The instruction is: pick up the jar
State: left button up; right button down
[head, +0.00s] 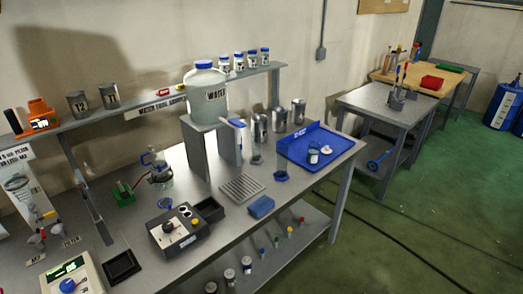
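A small open-looking jar (313,157) with a dark blue band stands in the blue tray (325,135) at the right end of the steel bench. A small pale round piece (327,150), perhaps a lid, lies beside it. Several small jars (239,64) with blue lids stand in a row on the raised back shelf. I cannot tell which of these is the task's jar. Neither of my grippers is in the head view.
A large white water container (206,95) stands on a raised stand. Metal cans (260,128), a ribbed grey plate (241,187), a dark control box (178,230) and a glass flask (158,172) occupy the bench (215,245). The green floor (420,225) at right is largely clear.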

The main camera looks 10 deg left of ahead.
aim_at(313, 153)
jog(key=i+l+u, duration=0.1)
jog(key=i+l, duration=0.25)
jog(key=i+l+u, duration=0.15)
jog(key=i+l, duration=0.2)
jog(key=i+l+u, duration=0.1)
jog(key=i+l, duration=0.3)
jog(key=i+l+u, duration=0.1)
jog(key=i+l, duration=0.25)
jog(key=i+l+u, duration=0.15)
jog(key=i+l, duration=0.2)
jog(key=l, duration=0.2)
jog(key=i+l+u, duration=0.1)
jog(key=i+l, duration=0.2)
jog(key=l, duration=0.2)
